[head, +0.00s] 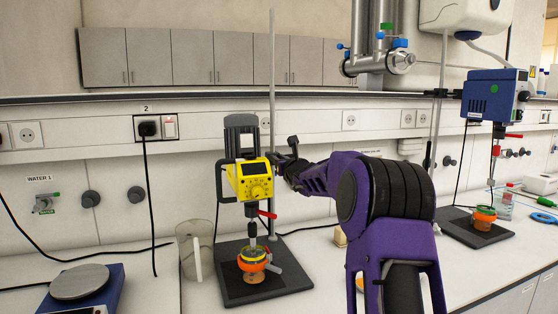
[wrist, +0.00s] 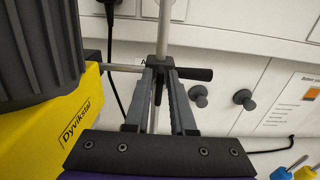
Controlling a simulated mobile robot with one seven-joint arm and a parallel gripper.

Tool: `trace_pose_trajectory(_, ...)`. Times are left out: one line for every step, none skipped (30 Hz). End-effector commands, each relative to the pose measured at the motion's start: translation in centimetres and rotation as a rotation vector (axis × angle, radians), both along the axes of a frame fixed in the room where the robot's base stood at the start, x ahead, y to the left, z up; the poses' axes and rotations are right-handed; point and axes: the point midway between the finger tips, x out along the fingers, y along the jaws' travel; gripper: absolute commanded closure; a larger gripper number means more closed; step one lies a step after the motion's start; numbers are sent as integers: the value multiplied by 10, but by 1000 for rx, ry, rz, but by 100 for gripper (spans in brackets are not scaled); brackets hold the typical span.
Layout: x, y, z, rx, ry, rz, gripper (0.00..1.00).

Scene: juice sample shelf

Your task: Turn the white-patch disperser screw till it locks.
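The yellow disperser (head: 249,180) hangs on a stand rod (head: 272,100) at the middle left of the head view. Its yellow side (wrist: 75,125) and dark ribbed body fill the left of the wrist view. A black clamp (wrist: 160,63) joins its arm to the rod, with a black screw handle (wrist: 195,74) sticking out to the right. My gripper (wrist: 161,72) points at this clamp, its two fingers apart with a dark part between their tips. I cannot tell whether they touch it. In the head view my gripper (head: 290,165) is beside the rod.
A beaker (head: 195,250) stands left of the yellow disperser's black base (head: 240,292). A jar with an orange ring (head: 252,262) sits on that base. A blue disperser (head: 494,95) with a green patch stands at the right. A blue scale (head: 82,290) is at front left.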

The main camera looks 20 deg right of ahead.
Motion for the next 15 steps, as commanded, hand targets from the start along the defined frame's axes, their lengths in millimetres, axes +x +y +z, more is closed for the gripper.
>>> trace_pose_trajectory(0,0,0,0,0,0,88)
trace_pose_trajectory(0,0,0,0,0,0,93)
trace_pose_trajectory(0,0,0,0,0,0,100)
trace_pose_trajectory(0,0,0,0,0,0,100)
trace_pose_trajectory(0,0,0,0,0,0,100)
trace_pose_trajectory(0,0,0,0,1,0,100)
trace_pose_trajectory(0,0,-1,0,1,0,100)
trace_pose_trajectory(0,0,-1,0,1,0,100)
trace_pose_trajectory(0,0,-1,0,2,0,100)
trace_pose_trajectory(0,0,-1,0,2,0,100)
trace_pose_trajectory(0,0,-2,0,3,0,100)
trace_pose_trajectory(0,0,-2,0,3,0,100)
trace_pose_trajectory(0,0,-2,1,4,0,100)
trace_pose_trajectory(0,0,-2,1,4,0,100)
trace_pose_trajectory(0,0,-3,3,5,0,100)
